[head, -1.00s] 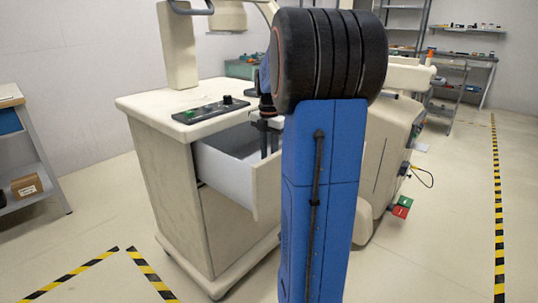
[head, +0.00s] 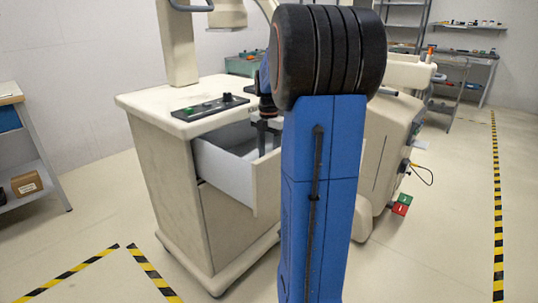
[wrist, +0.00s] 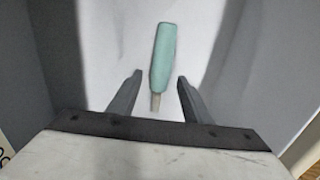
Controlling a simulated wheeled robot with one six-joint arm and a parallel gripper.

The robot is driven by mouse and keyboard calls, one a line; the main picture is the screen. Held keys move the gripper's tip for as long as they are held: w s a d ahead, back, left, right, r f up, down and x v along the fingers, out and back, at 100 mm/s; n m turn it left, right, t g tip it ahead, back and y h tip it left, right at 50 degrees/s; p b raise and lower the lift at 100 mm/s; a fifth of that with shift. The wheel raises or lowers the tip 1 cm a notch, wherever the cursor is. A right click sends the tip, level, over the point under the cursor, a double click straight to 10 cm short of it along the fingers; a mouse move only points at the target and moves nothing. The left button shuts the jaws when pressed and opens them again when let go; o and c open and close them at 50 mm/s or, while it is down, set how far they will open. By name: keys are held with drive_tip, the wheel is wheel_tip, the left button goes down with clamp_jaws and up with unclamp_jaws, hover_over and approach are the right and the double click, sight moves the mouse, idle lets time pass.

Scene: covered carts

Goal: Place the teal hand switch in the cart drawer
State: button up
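The teal hand switch (wrist: 163,55) shows in the wrist view as a rounded teal handle with a short pale end. It lies over the pale drawer floor, its pale end between my fingers and its teal end beyond their tips. My gripper (wrist: 158,77) is open, with a gap on each side of the switch. In the head view my gripper (head: 268,140) points down into the cart drawer (head: 225,172), which is pulled out. The switch is hidden there by the drawer front and my arm. Its exact height below my fingertips is hard to tell.
The cream cart (head: 165,170) carries a control panel (head: 210,108) and a column on top. Drawer walls stand close around my gripper. A cream machine (head: 385,150) stands to the right, a shelf (head: 35,170) at left. Striped floor tape (head: 497,200) borders open floor.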

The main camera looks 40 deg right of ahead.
wheel_tip(320, 180, up, 13)
drive_tip(key=shift+r, duration=0.15)
idle(0.5)
idle(0.4)
